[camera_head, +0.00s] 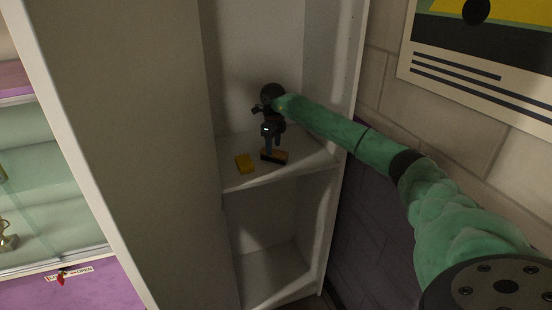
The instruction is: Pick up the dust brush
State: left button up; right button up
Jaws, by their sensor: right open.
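The dust brush appears to be the small item (276,159) with an orange-brown top and a dark lower part, lying on the middle shelf of the white cabinet. My right gripper (272,149) points down from above with its fingers open, right at the brush. The fingers hide part of it, and I cannot tell whether they touch it. My left gripper is not in view.
The cabinet's side walls stand close on both sides. The compartment below looks empty. A glass display case (60,190) is at the left, a brick wall with a poster (480,62) at the right.

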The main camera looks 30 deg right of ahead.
aim_at(274, 156)
notch_tip(274, 156, down, 4)
jog(key=shift+a+r+b, duration=0.1)
jog(key=shift+r+b, duration=0.1)
jog(key=shift+b, duration=0.3)
jog(key=shift+f, duration=0.3)
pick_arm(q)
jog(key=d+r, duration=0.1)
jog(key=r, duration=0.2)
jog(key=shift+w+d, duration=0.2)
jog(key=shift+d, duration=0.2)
pick_arm(e)
jog(key=shift+r, duration=0.1)
jog(key=c, duration=1.1)
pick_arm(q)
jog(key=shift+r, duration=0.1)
